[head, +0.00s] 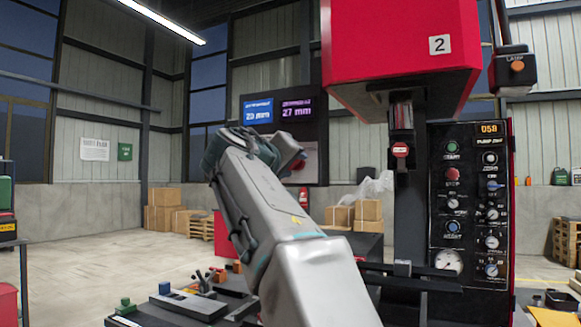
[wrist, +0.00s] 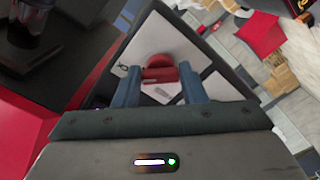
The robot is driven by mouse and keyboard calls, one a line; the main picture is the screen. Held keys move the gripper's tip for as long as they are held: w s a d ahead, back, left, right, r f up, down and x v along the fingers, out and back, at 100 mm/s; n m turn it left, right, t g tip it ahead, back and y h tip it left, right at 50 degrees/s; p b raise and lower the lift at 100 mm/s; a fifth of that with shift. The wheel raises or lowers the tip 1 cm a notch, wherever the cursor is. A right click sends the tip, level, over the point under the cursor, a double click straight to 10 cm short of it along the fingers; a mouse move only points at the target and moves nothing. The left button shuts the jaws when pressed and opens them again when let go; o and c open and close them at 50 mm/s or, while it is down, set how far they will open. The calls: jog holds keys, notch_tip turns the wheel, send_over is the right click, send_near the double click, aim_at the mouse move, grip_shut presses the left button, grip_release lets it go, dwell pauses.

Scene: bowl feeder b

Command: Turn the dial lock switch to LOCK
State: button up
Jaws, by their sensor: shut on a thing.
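The dial lock switch is a red knob (wrist: 160,68) on a dark panel with pale plates (wrist: 195,45) in the wrist view. My gripper (wrist: 159,82) has one blue-grey finger on each side of the knob and is shut on it. The markings around the knob are too small and blurred to read, so I cannot tell which way it is set. In the head view, my arm reaches up to the panel with two lit displays (head: 280,110), and my gripper and the knob are largely hidden there.
A black control panel (head: 470,200) with several knobs and buttons stands at the right. A red machine head (head: 400,45) marked 2 hangs above. Cardboard boxes (head: 165,210) stand at the back. The floor (head: 100,270) at the left is mostly open.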

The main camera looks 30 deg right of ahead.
jog(key=o, duration=1)
jog(key=v, duration=1.4)
jog(key=shift+d+b, duration=0.1)
jog(key=shift+b, duration=0.2)
